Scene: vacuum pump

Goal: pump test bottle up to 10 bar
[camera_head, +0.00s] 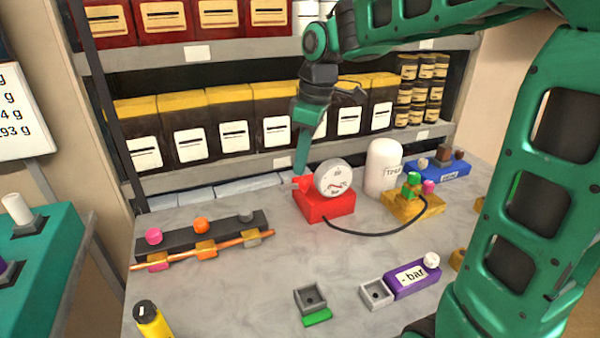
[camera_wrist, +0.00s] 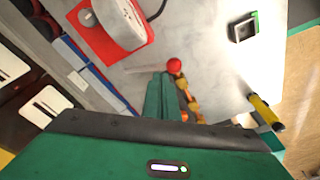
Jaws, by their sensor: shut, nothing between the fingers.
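The red pump (camera_head: 325,204) with its round white gauge (camera_head: 333,178) stands in the middle of the grey counter; its red body shows in the wrist view (camera_wrist: 92,40). The gauge figures are too small to read. A small red knob (camera_head: 301,183) sits left of the gauge, and a red ball (camera_wrist: 174,66) shows in the wrist view. The white test bottle (camera_head: 383,165) stands upright behind the yellow valve block (camera_head: 425,207), which a black hose (camera_head: 372,233) joins to the pump. My gripper (camera_head: 301,170) is shut and empty, its tips close beside the red knob; contact cannot be told.
A purple "- bar" block (camera_head: 413,279) with a white knob stands front right, near two grey sockets (camera_head: 376,294) (camera_head: 311,297). A dark rack (camera_head: 190,234) with coloured knobs is left. A yellow cylinder (camera_head: 152,322) is at the front edge. Loaded shelves rise behind.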

